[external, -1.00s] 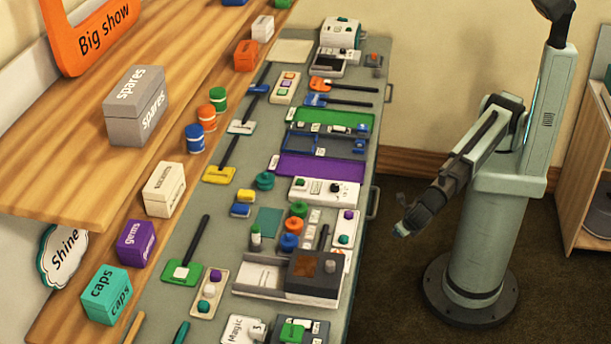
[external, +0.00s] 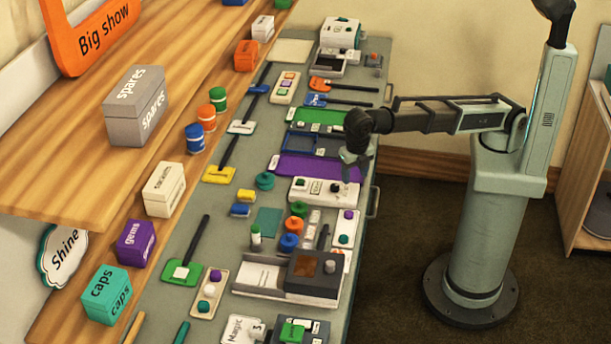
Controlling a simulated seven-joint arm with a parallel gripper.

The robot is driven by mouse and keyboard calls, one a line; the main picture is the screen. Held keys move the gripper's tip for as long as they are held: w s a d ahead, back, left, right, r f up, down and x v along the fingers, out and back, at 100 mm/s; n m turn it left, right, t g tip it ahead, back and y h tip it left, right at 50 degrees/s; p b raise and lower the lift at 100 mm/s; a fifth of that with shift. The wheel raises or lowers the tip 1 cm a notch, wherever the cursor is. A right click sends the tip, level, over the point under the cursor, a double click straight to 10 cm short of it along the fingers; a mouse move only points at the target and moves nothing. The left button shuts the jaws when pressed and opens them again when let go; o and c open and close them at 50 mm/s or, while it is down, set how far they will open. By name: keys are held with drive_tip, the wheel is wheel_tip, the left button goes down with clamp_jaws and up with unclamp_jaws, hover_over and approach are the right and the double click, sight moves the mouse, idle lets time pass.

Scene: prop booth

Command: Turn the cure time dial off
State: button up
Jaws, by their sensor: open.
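A white control box (external: 325,198) lies near the bench's right edge, just below a purple tray. The lettering is too small to read, so I cannot tell which control is the cure time dial.
The purple tray (external: 300,166) lies behind the box. Orange (external: 298,209) and blue (external: 289,242) round pieces, small bottles and a white panel (external: 346,230) with knobs stand in front. A dark-topped machine (external: 316,275) is nearer. Floor to the bench's right is clear.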

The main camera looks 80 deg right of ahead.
drive_tip(key=m+y, duration=0.1)
drive_tip(key=y, duration=0.1)
approach(335, 185)
wheel_tip(335, 185, down, 9)
drive_tip(key=shift+w+a+r, duration=0.1)
drive_tip(key=shift+a+r, duration=0.05)
drive_tip(key=shift+r, duration=0.05)
idle(0.5)
drive_tip(key=shift+c, duration=0.3)
drive_tip(key=c, duration=1)
